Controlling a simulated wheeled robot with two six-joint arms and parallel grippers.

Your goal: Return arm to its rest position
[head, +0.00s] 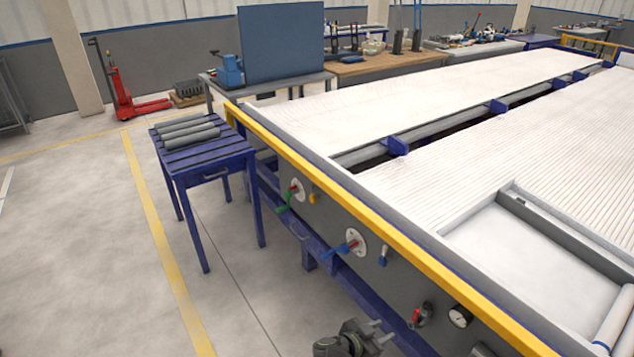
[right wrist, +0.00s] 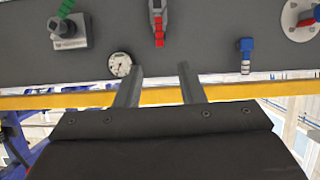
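My right gripper (head: 382,334) is at the bottom of the head view, beside the grey front panel of the large machine. In the right wrist view its two fingers (right wrist: 160,70) are apart with nothing between them. Grey pipes (head: 186,129) lie side by side on a blue slatted table (head: 190,157) at the left of the head view, well away from the gripper. My left gripper is not in view.
The machine's yellow rail (head: 370,205) and panel, with a red-handled valve (head: 419,315), a blue-handled valve (head: 354,243) and a gauge (head: 460,316), are close to the right gripper. The floor (head: 90,270) left of the blue table is clear.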

